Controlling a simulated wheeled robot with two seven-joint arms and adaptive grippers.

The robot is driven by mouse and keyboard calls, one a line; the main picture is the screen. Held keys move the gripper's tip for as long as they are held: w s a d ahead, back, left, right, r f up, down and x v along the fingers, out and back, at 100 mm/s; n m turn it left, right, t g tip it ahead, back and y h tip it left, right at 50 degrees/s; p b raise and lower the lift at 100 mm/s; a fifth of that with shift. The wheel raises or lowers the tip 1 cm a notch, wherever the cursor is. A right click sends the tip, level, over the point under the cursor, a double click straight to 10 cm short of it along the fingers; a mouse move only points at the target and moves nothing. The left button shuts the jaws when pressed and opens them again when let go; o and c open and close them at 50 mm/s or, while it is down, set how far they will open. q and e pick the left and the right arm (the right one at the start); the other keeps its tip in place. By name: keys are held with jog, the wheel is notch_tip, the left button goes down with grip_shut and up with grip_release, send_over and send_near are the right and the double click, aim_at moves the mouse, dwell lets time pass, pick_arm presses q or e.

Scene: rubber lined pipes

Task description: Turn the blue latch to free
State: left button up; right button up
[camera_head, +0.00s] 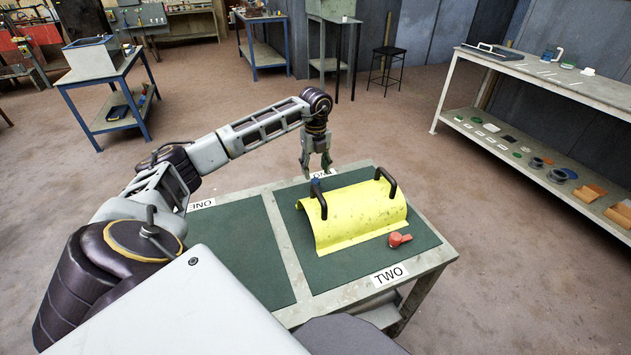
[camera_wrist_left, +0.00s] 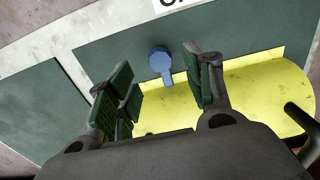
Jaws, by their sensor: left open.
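The blue latch (camera_wrist_left: 160,62) lies on the green mat beside the yellow cover (camera_wrist_left: 240,90). In the wrist view its round head is away from the cover and its short lever points down toward the cover's edge. In the head view only a bit of blue (camera_head: 315,182) shows near the far-left handle. My left gripper (camera_head: 317,170) is open and points down above that side of the cover. In the wrist view its two fingers (camera_wrist_left: 158,72) stand on either side of the latch, apart from it. My right gripper is not in view.
The yellow half-pipe cover has two black handles (camera_head: 386,182). A red latch (camera_head: 400,239) sits at its near edge by the "TWO" label (camera_head: 389,275). The left green mat (camera_head: 235,250) is bare. Shelves (camera_head: 560,90) stand well off to the right.

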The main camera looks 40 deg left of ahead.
aim_at(316, 180)
pick_arm(q)
notch_tip(316, 180, down, 5)
jog(key=shift+r+b, duration=0.1)
jog(key=shift+b, duration=0.2)
jog(key=shift+f, duration=0.4)
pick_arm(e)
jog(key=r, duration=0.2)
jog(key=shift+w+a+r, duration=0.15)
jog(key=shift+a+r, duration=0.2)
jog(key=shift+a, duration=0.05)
pick_arm(q)
jog(key=c, duration=1.1)
jog(key=shift+o, duration=0.2)
